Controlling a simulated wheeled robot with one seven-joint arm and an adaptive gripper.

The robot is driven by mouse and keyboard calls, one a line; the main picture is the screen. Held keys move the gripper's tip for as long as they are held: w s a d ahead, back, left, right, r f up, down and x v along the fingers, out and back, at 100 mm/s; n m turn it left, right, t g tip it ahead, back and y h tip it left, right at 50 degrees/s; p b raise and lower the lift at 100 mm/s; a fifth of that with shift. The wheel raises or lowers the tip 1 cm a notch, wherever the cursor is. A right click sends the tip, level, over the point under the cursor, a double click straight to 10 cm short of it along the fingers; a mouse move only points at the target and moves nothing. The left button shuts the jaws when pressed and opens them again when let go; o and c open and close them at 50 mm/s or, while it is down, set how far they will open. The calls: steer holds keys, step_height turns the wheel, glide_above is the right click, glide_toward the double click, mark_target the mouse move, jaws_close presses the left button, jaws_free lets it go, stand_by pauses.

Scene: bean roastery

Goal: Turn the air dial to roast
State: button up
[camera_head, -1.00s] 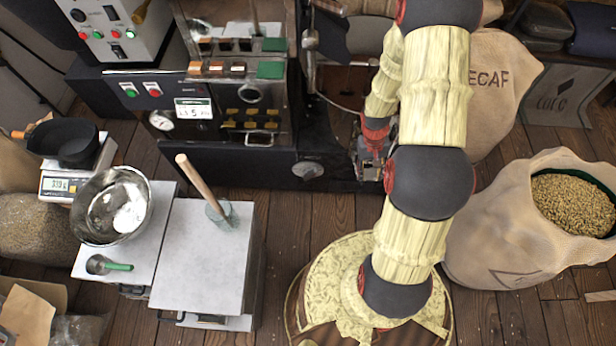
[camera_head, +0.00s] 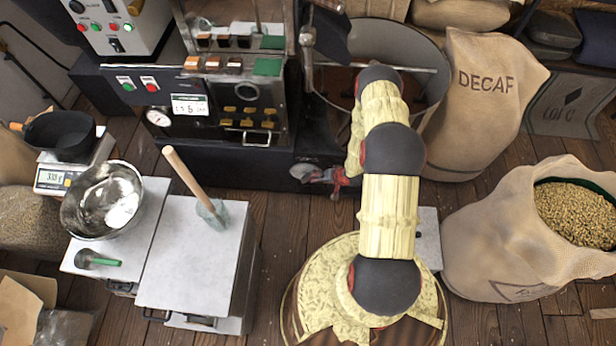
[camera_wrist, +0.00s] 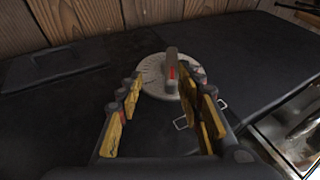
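The air dial (camera_wrist: 152,70) is a round grey disc with a raised bar handle and a red mark, on the black front of the roaster (camera_head: 225,165). In the head view the dial (camera_head: 300,171) is a pale disc low on the roaster, partly covered by my gripper (camera_head: 320,176). In the wrist view my gripper (camera_wrist: 163,82) is open, with yellow-padded fingers to the left and right of the handle. The handle is closer to the right finger. I cannot tell whether either finger touches it. Dial markings are too small to read.
A black panel with a small metal handle (camera_wrist: 186,119) lies close to the dial. The round cooling bin (camera_head: 405,60) is above my arm. A DECAF sack (camera_head: 485,105) and an open bean sack (camera_head: 500,240) stand right. White-topped cabinets (camera_head: 190,265) stand left, with wooden floor between.

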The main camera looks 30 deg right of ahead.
mark_target(309, 176)
steer(key=shift+m+t, duration=0.4)
steer(key=shift+m, duration=0.1)
steer(key=b+x, duration=0.1)
steer(key=x, duration=0.1)
steer(key=w+b+x, duration=0.1)
steer(key=x, duration=0.2)
steer(key=r+b+x, duration=0.1)
steer(key=x, duration=0.1)
steer(key=shift+w+a+f, duration=0.25)
steer(key=shift+w+a, duration=0.05)
steer(key=shift+w, duration=0.15)
steer(key=shift+c, duration=0.3)
jaws_close()
